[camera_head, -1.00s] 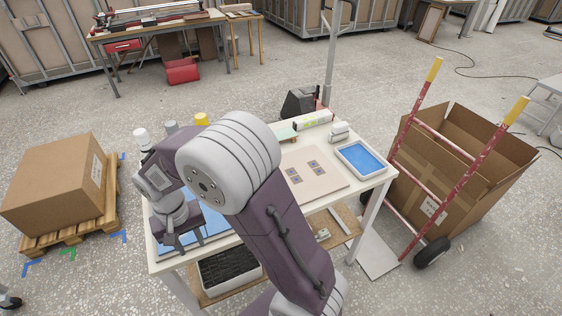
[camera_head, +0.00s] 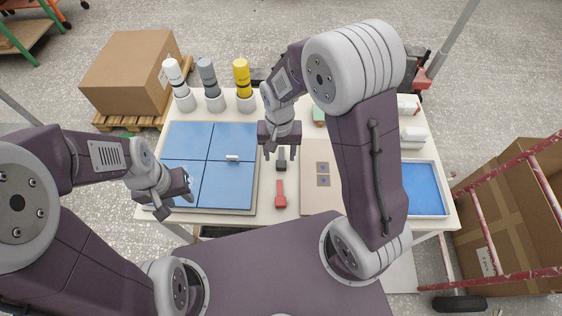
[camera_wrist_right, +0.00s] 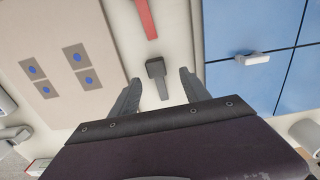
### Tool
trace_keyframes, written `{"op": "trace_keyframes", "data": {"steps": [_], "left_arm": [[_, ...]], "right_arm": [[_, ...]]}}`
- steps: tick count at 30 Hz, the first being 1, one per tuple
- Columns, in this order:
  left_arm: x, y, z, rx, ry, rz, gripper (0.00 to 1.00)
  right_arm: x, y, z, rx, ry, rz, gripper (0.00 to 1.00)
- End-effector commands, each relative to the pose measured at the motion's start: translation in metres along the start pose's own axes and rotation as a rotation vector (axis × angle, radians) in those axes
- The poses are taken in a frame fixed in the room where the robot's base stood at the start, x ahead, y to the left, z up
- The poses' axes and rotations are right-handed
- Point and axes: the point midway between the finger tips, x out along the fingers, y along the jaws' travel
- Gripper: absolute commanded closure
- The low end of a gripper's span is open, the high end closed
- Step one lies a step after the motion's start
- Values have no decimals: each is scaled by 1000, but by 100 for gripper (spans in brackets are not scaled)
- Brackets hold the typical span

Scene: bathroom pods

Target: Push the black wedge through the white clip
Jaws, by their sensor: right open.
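The white clip (camera_head: 232,158) sits on the seam between blue tiles (camera_head: 228,185) on the worktable; in the right wrist view the clip (camera_wrist_right: 252,58) is at upper right. A small dark piece (camera_head: 281,164), which looks like the black wedge, lies on the table right of the tiles. It also shows in the right wrist view (camera_wrist_right: 156,69). My right gripper (camera_head: 280,153) is open and empty above that dark piece, its fingers (camera_wrist_right: 160,76) on either side of it in the wrist view. My left gripper (camera_head: 178,197) is over the left tiles; its opening is unclear.
A red-handled tool (camera_head: 280,194) lies in front of the dark piece. A beige board (camera_head: 319,200) with small squares and a blue-lined tray (camera_head: 423,190) are to the right. White, grey and yellow-topped bottles (camera_head: 241,78) stand at the back left.

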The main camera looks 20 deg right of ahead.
Motion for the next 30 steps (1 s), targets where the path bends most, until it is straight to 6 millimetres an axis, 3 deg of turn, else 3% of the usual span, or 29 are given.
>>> {"op": "trace_keyframes", "data": {"steps": [5,12,13,18,19,30], "left_arm": [[3,0,0,0,0,0,64],[3,0,0,1,0,0,64],[3,0,0,1,0,0,64],[3,0,0,0,0,0,64],[3,0,0,0,0,0,64],[2,0,0,0,0,0,64]], "right_arm": [[29,1,3,0,-3,2,45],[32,0,3,0,0,0,45],[32,0,3,0,0,0,48],[32,0,3,0,0,0,96],[32,0,3,0,0,0,100],[25,0,2,0,1,0,100]]}}
